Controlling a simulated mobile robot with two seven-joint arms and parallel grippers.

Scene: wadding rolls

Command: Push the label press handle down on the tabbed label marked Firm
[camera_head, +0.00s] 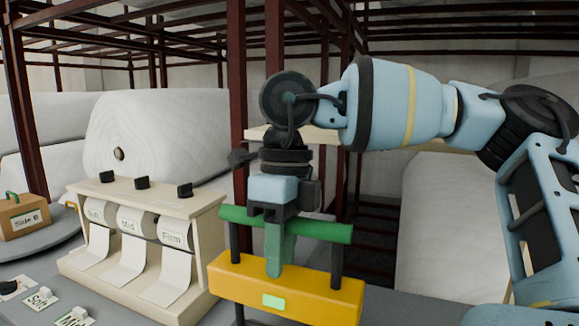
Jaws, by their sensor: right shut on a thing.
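The label press (325,296) is a yellow block with two dark posts and a green bar handle (325,231) across their tops. A pale green patch is on its front face. My right gripper (278,232) points down from above and is shut on the middle of the handle. A gap shows between the handle and the yellow block. The tabbed label marked Firm cannot be seen; what lies under the press is hidden. My left gripper is not in view.
A cream dispenser (209,223) with strips marked Soft, Mid and Firm stands left of the press. Small tabbed labels, one marked Soft (41,298), lie at the front left. A box marked Side B (24,215) sits on a round grey stand. White wadding rolls (160,125) are behind.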

